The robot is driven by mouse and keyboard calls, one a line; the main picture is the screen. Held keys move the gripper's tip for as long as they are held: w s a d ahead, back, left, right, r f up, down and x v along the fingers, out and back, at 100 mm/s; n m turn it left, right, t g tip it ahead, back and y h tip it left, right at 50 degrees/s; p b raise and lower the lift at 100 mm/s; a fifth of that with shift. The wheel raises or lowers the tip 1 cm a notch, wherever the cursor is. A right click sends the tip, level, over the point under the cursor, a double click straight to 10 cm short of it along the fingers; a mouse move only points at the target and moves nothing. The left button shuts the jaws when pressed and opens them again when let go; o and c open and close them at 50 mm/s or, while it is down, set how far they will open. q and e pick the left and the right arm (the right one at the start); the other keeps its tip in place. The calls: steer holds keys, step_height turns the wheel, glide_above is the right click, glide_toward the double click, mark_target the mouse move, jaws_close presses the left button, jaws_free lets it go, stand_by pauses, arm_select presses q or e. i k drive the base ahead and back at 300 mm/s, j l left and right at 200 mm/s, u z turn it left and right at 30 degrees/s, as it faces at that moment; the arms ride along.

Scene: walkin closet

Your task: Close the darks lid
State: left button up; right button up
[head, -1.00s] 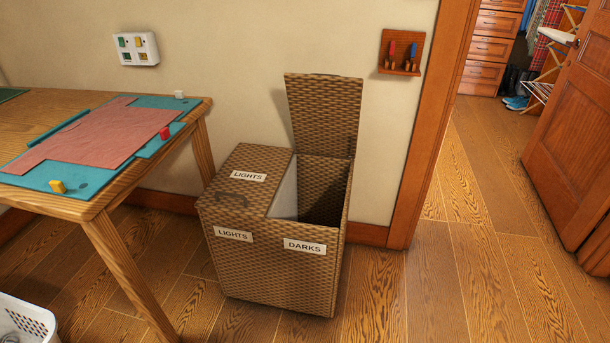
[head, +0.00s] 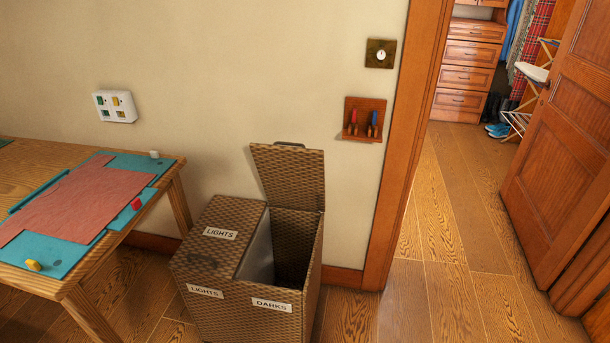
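A brown woven hamper (head: 240,307) stands against the wall, with two compartments. Its right compartment, labelled DARKS (head: 272,305), is open, and the inside shows dark with a pale divider. The darks lid (head: 288,176) stands raised, leaning back toward the wall, with a dark handle at its top edge. The left lid, labelled LIGHTS (head: 219,233), lies flat and shut. Neither of my grippers is in view.
A wooden table (head: 30,268) with a teal mat and pink cloth stands left of the hamper. A small rack (head: 363,120) and a wall switch panel (head: 115,106) hang on the wall. A doorway and open wooden door (head: 560,150) are at right, with clear floor (head: 440,270) before them.

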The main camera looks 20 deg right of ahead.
mark_target(292, 177)
steer(key=i+l+u, duration=0.1)
steer(key=l+u, duration=0.15)
steer(key=l, duration=0.45)
steer(key=l+u, duration=0.25)
steer(key=l, duration=0.4)
steer(key=l+u, duration=0.25)
steer(key=l, duration=0.45)
steer(key=l+u, duration=0.2)
steer(key=l, duration=0.5)
steer(key=k+l+u, duration=0.25)
steer(key=l, duration=0.4)
steer(key=i+l, duration=0.05)
steer(key=i, duration=0.05)
